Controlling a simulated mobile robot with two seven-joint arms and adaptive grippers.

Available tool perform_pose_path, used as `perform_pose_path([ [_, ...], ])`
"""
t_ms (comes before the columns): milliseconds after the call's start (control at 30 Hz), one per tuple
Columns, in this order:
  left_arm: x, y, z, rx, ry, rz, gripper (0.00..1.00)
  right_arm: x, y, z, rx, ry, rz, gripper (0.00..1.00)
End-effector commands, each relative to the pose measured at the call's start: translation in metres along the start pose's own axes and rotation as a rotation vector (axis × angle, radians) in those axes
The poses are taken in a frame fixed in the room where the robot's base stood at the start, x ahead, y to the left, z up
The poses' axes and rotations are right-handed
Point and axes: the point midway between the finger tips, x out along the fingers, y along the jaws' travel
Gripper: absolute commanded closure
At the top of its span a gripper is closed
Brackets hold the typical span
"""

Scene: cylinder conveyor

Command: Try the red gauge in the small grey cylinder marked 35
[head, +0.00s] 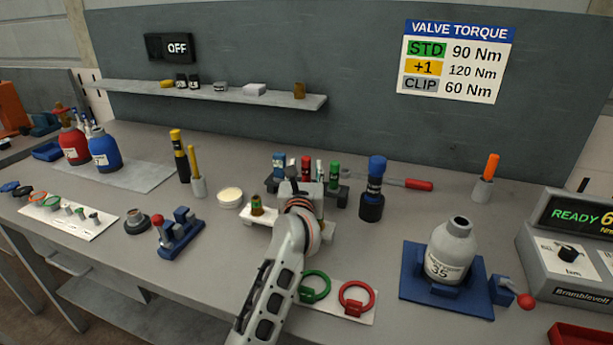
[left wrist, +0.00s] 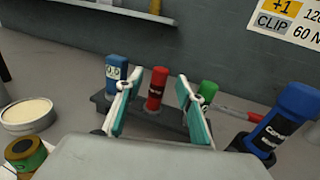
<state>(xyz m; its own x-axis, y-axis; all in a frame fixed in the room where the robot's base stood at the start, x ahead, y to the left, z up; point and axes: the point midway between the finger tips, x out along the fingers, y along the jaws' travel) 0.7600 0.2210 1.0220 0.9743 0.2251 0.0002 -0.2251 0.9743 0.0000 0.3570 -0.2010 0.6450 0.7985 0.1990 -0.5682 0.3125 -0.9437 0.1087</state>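The red gauge (head: 306,166) stands upright in a dark rack (head: 343,192) between a blue gauge (head: 279,165) and a green gauge (head: 334,172). My left gripper (head: 305,186) is just in front of the rack. In the left wrist view its two fingers (left wrist: 157,108) are open, with the red gauge (left wrist: 155,88) showing in the gap, apart from both fingers. The lower part of the gauge is hidden in the rack. The small grey cylinder (head: 451,252) marked 35 stands upright in a blue holder (head: 411,280) at the right. My right gripper is not in view.
A large blue-topped gauge (head: 373,188) stands right of the rack. A red-handled tool (head: 415,185) lies behind it. A green-and-brown piece (head: 256,206) sits on a white block at left. Green and red rings (head: 356,298) lie in front. A control box (head: 575,250) is at far right.

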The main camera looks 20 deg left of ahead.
Motion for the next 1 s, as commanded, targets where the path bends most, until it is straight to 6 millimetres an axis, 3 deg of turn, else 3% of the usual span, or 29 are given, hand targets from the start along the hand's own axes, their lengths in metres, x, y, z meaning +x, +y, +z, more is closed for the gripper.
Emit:
perform_pose_path([
  [100, 0.0102, 0.0003, -0.0006, -0.001, 0.001, 0.001, 0.62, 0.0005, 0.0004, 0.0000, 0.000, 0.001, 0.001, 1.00],
  [367, 0.0118, 0.0004, -0.0005, 0.000, 0.001, 0.001, 0.62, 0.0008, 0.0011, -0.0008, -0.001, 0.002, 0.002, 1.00],
  [500, 0.0116, 0.0004, -0.0005, 0.000, 0.001, 0.001, 0.99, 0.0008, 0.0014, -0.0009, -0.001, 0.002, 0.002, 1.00],
  [1000, 0.0118, 0.0005, 0.0086, 0.000, -0.003, 0.001, 1.00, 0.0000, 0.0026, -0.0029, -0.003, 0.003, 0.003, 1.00],
])
